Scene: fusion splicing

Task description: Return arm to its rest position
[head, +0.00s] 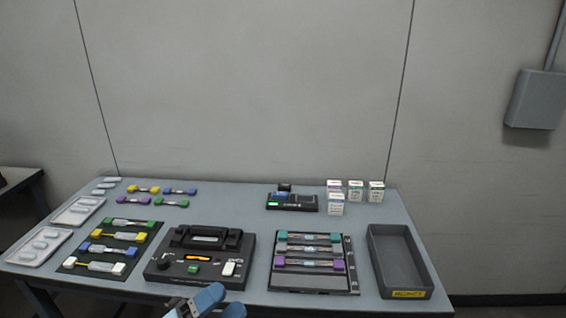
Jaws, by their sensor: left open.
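My left gripper (222,299) shows at the bottom edge of the head view, with blue fingertips spread apart and nothing between them. The rest of my left arm is cut off by the bottom edge. My right gripper is not in view.
The grey table (235,215) holds a dark mat with fibre holders (107,249), a tray of holders (313,277), a small black device (292,202), several small boxes (355,190) and an empty grey bin (398,262). White trays (41,246) lie left. The table's back middle is clear.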

